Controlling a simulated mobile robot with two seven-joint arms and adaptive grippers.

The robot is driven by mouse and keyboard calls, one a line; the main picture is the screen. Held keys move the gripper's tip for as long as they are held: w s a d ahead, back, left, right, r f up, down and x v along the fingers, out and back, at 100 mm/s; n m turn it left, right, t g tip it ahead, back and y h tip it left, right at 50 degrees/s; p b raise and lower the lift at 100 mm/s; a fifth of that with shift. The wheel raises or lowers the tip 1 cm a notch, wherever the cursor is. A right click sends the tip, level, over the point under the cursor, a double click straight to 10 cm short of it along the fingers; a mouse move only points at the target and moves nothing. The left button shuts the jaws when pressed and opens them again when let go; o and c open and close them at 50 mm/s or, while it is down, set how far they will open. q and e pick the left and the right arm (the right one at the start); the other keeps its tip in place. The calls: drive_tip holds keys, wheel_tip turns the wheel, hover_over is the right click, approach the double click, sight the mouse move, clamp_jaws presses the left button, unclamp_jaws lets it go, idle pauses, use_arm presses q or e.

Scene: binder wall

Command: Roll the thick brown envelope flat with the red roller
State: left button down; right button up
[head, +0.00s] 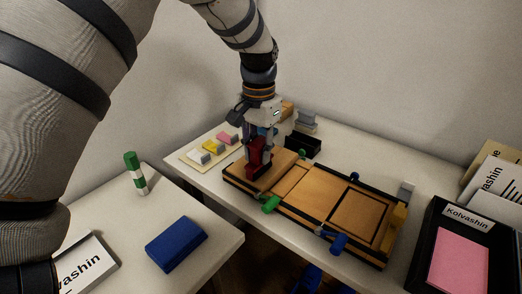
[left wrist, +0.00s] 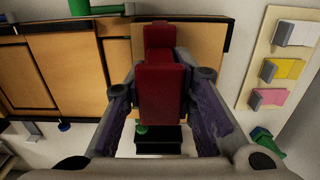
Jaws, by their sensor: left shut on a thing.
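My left gripper (head: 259,150) points down and is shut on the dark red roller (head: 258,167). In the left wrist view the roller (left wrist: 160,88) sits between the two fingers (left wrist: 162,112). It is over a plain brown, flat piece (left wrist: 207,45) at the left end of a black-edged wooden board (head: 310,200). This brown piece may be the thick envelope, but I cannot tell it surely from the board's wood. I cannot tell whether the roller touches it. My right gripper is not in view.
A card with white, yellow and pink blocks (head: 213,147) lies left of the board. A black tray (head: 303,146) stands behind. A blue block (head: 176,244) and green-white cylinder (head: 135,174) are on the near table. A black binder tray (head: 458,250) is at right.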

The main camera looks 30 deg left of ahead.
use_arm(q)
drive_tip(key=shift+r, duration=3.45)
